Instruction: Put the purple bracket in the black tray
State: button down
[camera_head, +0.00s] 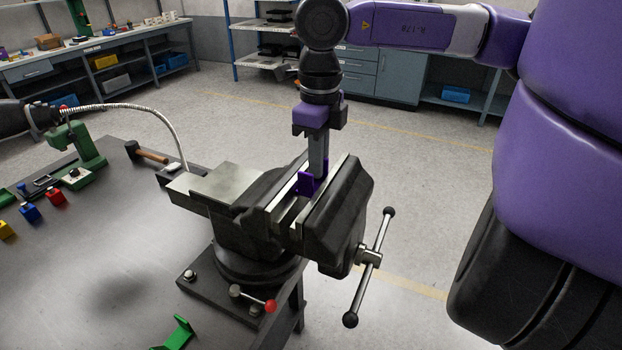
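The purple bracket (306,184) sits at the jaws of a large black and grey bench vise (345,205), with part of it sticking up. My gripper (318,172) points straight down over the vise, its fingertips right at the bracket. The fingers overlap from this side, so I cannot tell whether they are open or closed on it. The lower part of the bracket is hidden by the vise jaws. I cannot make out the black tray on the bench.
The vise handle (368,258) sticks out to the right. On the bench (110,255) are a green bracket (178,334), small coloured blocks (55,196), a green press (82,150), a hammer (150,153) and a lamp's curved neck (150,112). The bench middle is clear.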

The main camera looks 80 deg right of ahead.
jog(key=shift+r, duration=0.1)
dwell(0.3)
jog(key=shift+r+p, duration=1.05)
jog(key=shift+r, duration=1.35)
jog(key=shift+r, duration=0.1)
jog(key=shift+r+p, duration=0.35)
jog(key=shift+r, duration=1.05)
jog(key=shift+r, duration=0.1)
